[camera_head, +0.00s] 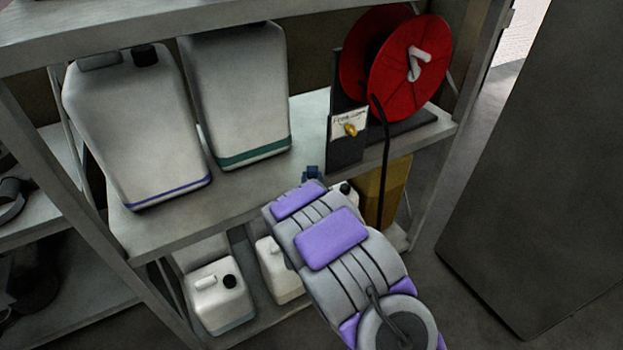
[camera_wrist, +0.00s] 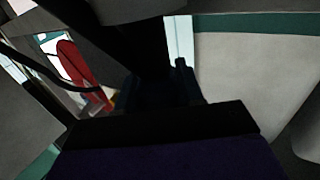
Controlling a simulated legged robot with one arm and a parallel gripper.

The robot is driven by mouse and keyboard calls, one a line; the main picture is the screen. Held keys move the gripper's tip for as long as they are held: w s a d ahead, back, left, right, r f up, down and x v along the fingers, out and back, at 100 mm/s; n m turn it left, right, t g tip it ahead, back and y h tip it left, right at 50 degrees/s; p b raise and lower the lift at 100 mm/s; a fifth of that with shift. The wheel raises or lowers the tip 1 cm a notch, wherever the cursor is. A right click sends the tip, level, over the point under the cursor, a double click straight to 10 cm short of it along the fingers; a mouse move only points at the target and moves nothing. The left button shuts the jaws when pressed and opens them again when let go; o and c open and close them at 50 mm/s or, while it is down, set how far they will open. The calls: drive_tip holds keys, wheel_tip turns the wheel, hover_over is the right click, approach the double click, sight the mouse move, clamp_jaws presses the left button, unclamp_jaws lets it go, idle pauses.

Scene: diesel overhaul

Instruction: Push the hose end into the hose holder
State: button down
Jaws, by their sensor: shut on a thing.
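The red hose reel (camera_head: 409,68) stands on the shelf at the upper right. Its black hose (camera_head: 385,150) hangs down past the shelf edge and goes out of sight behind my arm. Left of the reel, a dark upright plate (camera_head: 345,155) carries a white label and a brass fitting (camera_head: 350,129), which looks like the hose holder. My gripper (camera_head: 312,174) is at the shelf's front edge, below and left of that fitting and apart from it. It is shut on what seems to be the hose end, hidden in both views. The wrist view shows the gripper (camera_wrist: 160,88) dark, with black hose (camera_wrist: 35,65) at left.
Two large white canisters (camera_head: 135,125) (camera_head: 240,95) stand on the shelf left of the plate. Smaller canisters (camera_head: 218,297) stand below. A grey shelf post (camera_head: 478,60) is right of the reel, and a large dark panel (camera_head: 545,180) stands further right.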

drive_tip(key=shift+f+b, duration=0.45)
drive_tip(key=shift+f, duration=1.45)
drive_tip(key=c, duration=0.6)
unclamp_jaws()
drive_tip(key=shift+c, duration=0.2)
drive_tip(key=s+d+p, duration=0.1)
drive_tip(key=s+p, duration=0.7)
drive_tip(key=s, duration=0.9)
drive_tip(key=shift+s+f, duration=0.15)
